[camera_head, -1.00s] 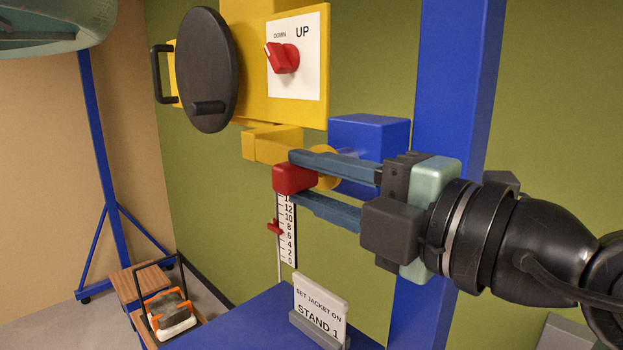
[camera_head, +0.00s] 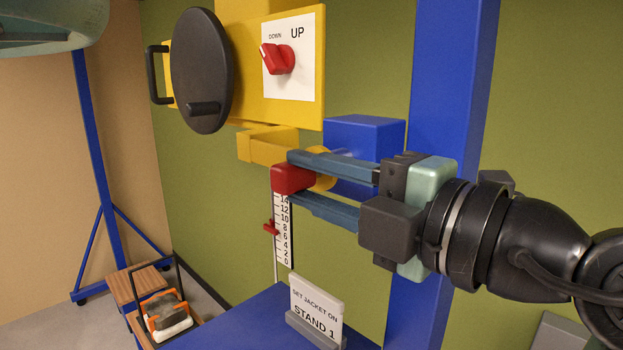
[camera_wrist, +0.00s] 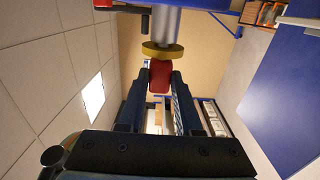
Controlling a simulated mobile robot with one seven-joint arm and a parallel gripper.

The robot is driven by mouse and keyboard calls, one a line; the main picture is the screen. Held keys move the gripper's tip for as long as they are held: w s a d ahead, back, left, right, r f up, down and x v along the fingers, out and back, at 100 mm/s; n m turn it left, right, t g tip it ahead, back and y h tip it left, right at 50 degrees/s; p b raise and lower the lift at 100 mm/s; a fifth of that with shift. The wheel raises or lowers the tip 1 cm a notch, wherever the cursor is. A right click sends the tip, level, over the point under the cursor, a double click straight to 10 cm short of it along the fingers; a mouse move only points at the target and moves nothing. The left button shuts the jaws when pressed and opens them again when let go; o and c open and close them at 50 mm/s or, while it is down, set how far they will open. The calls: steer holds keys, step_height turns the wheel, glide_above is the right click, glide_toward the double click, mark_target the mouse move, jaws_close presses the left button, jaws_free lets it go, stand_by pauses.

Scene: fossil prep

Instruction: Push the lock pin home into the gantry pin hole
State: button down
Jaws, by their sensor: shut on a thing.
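The lock pin shows as a red block-shaped head (camera_head: 292,179), gripped between the two blue fingers of my gripper (camera_head: 291,177). In the wrist view the red head (camera_wrist: 160,76) sits between the fingertips (camera_wrist: 161,82), close to a yellow disc (camera_wrist: 162,51) around a grey cylinder (camera_wrist: 167,25). In the head view part of a yellow round piece (camera_head: 324,171) shows behind the red head, near the blue gantry block (camera_head: 364,155).
A yellow gantry housing (camera_head: 250,80) carries a black handwheel (camera_head: 201,72) and a red DOWN/UP knob (camera_head: 278,59). A blue column (camera_head: 455,90) stands behind my gripper. A number scale (camera_head: 283,235) hangs below the pin. A "STAND 1" sign (camera_head: 317,305) stands on a blue surface (camera_head: 235,320).

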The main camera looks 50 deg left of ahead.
stand_by(0.4)
steer(key=c, duration=0.5)
jaws_free()
steer(key=s, duration=0.7)
steer(key=shift+d+b, duration=0.35)
steer(key=shift+b, duration=0.05)
